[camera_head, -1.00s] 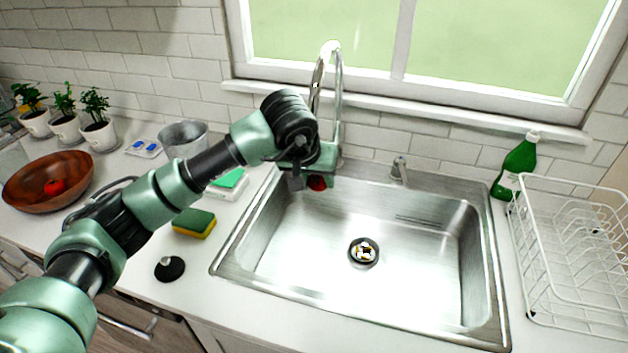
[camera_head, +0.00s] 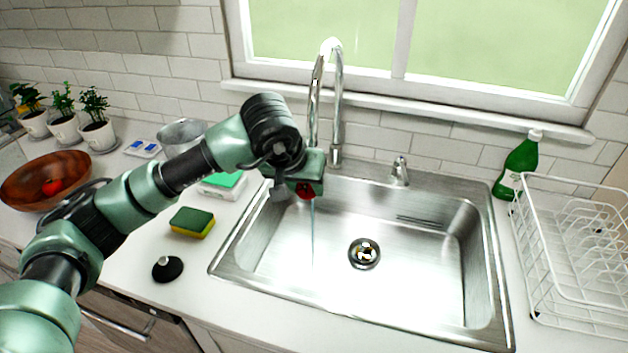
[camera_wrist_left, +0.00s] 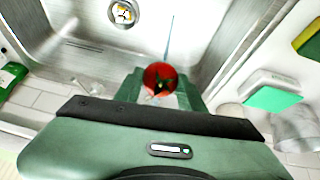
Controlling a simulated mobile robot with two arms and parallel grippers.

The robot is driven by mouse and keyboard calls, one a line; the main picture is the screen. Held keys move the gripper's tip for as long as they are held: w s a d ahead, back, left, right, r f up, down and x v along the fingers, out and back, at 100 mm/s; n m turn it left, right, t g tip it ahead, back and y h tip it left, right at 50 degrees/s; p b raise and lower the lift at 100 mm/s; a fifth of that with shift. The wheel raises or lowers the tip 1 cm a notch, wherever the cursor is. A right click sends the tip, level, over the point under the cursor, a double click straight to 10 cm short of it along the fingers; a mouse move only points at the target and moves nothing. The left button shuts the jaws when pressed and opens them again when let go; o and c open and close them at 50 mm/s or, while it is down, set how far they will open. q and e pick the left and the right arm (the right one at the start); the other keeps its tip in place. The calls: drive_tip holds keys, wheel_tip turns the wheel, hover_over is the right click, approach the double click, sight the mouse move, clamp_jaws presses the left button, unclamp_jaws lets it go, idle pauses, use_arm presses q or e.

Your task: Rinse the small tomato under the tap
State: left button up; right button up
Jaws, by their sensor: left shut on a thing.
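My left gripper (camera_head: 305,188) is shut on a small red tomato (camera_head: 305,190), held over the left back part of the steel sink (camera_head: 420,270). In the left wrist view the tomato (camera_wrist_left: 160,78) sits between the green fingers, its green stem end facing the camera. A thin bluish stream of water (camera_head: 313,235) shows below the tomato. My right gripper is not in view.
A wooden bowl (camera_head: 22,190) with another red tomato (camera_head: 52,187) stands at the left. A sponge (camera_head: 192,222) and a black stopper (camera_head: 167,268) lie left of the sink. A green bottle (camera_head: 517,165) and a white dish rack (camera_head: 575,285) stand at the right.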

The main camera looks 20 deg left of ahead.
use_arm(q)
drive_tip(key=s, duration=0.3)
drive_tip(key=s+b, duration=0.1)
drive_tip(key=shift+s+a, duration=0.15)
drive_tip(key=shift+a, duration=0.15)
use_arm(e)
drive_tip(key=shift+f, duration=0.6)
use_arm(q)
drive_tip(key=shift+r, duration=0.1)
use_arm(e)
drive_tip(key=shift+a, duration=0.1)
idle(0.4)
use_arm(q)
drive_tip(key=s+r, duration=0.4)
drive_tip(key=s, duration=0.1)
drive_tip(key=shift+a+p, duration=0.3)
drive_tip(key=shift+a, duration=0.05)
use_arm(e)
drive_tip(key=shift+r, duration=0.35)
use_arm(q)
drive_tip(key=shift+f, duration=0.1)
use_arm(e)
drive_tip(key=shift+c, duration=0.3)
